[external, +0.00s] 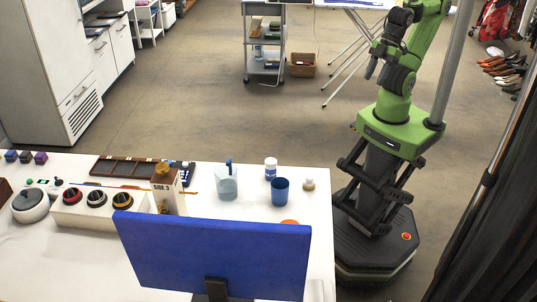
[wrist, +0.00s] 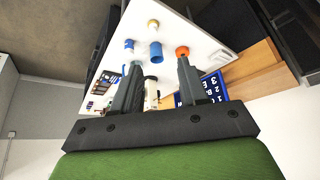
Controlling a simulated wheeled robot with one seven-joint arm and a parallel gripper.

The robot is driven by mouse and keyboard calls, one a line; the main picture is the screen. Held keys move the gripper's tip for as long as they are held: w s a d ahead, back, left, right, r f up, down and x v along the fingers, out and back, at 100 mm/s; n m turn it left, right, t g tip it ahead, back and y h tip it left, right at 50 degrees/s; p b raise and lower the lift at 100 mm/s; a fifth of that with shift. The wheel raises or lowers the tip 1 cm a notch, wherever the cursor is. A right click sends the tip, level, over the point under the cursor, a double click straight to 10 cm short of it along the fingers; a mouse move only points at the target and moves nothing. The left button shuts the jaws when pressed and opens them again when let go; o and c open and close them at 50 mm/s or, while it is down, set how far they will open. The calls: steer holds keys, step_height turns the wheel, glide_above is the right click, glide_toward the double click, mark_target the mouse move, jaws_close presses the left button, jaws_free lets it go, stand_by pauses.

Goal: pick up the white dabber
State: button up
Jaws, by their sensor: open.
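A small white piece with a tan top (external: 309,185) stands near the right edge of the white table and looks like the white dabber, though it is too small to be certain. It seems to show in the wrist view (wrist: 153,24), beyond my fingertips. My gripper (external: 373,62) is raised high above the floor, behind the table and well away from the piece. In the wrist view my gripper (wrist: 157,70) has its two fingers apart with nothing held between them.
A blue cup (external: 279,191) and a white bottle with a blue label (external: 271,169) stand left of the small piece. A clear container (external: 227,185) is further left. A blue panel (external: 215,255) rises at the table's front, partly hiding an orange thing (external: 289,222).

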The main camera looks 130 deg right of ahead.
steer(key=shift+o, duration=0.2)
steer(key=shift+o, duration=1.3)
